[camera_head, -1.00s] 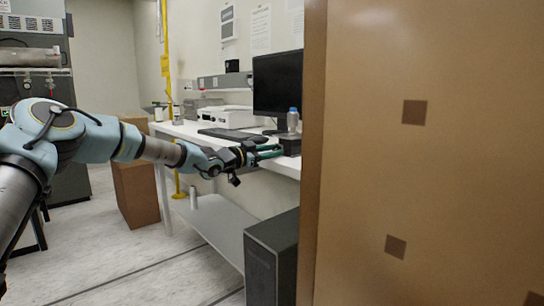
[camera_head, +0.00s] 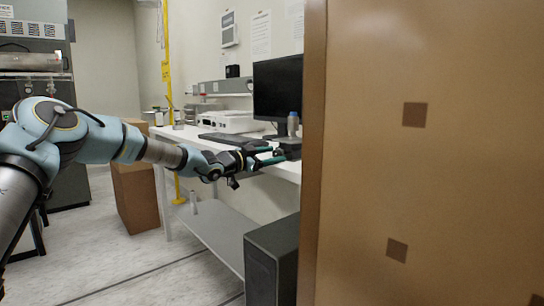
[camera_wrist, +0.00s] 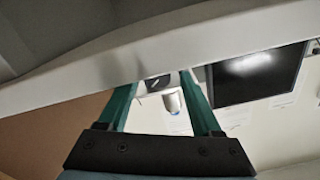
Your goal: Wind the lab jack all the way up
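The lab jack (camera_head: 291,150) is a low dark block on the white bench, at the edge of the large brown panel in the head view. A small pale bottle with a blue cap (camera_head: 293,124) stands on it. My gripper (camera_head: 276,155) reaches in from the left at bench height, its green fingers spread apart close to the jack. In the wrist view, the open fingers (camera_wrist: 162,82) frame a dark part of the jack (camera_wrist: 156,83) and the bottle (camera_wrist: 172,103), with nothing visibly gripped. The jack's knob cannot be made out, and contact cannot be told.
A monitor (camera_head: 278,88), keyboard (camera_head: 220,138) and white device (camera_head: 228,121) stand on the bench (camera_head: 188,134). The brown panel (camera_head: 430,180) fills the right side. A dark computer case (camera_head: 272,258) stands below. A cardboard box (camera_head: 137,195) and yellow pole (camera_head: 168,70) are at left.

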